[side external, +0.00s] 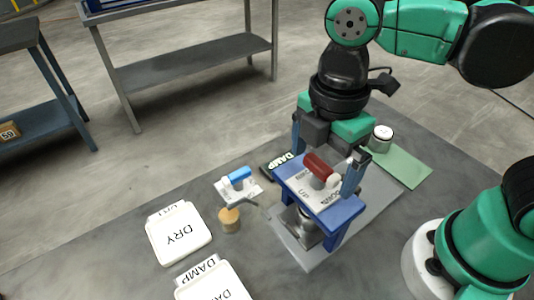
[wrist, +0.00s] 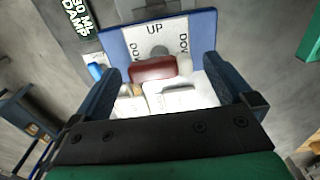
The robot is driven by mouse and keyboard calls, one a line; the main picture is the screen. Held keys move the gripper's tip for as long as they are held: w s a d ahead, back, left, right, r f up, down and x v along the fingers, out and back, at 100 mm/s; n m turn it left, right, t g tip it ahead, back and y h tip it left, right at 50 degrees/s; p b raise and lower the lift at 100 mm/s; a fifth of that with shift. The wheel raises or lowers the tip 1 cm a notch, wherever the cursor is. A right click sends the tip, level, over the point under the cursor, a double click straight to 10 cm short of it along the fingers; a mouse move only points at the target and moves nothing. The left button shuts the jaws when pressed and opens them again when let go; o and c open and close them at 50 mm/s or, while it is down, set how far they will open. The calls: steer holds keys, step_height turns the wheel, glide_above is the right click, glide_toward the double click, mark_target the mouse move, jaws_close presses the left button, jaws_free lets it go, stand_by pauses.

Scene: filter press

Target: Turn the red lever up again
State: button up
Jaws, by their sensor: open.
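The red lever (side external: 319,165) sits on the white label plate (wrist: 154,30) on top of the blue press frame (side external: 340,213). In the wrist view the red handle (wrist: 153,68) lies crosswise, pointing left from a white hub, not toward the word UP. The plate also carries DOWN labels at its sides. My gripper (side external: 322,172) is open over the press, one finger on either side of the lever. In the wrist view the fingertips (wrist: 163,66) stand beyond the two ends of the lever, and nothing is held. Whether a finger touches the lever I cannot tell.
A blue lever (side external: 238,175) on a white base and a tan round piece (side external: 229,218) stand left of the press. White DRY (side external: 178,232) and DAMP (side external: 212,285) trays lie front left. A dark DAMP label (wrist: 78,18), green mat (side external: 403,166) and white-lidded jar (side external: 381,137) are nearby.

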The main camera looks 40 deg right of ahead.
steer(key=c, duration=1.2)
steer(key=shift+m, duration=0.4)
steer(key=m, duration=1.7)
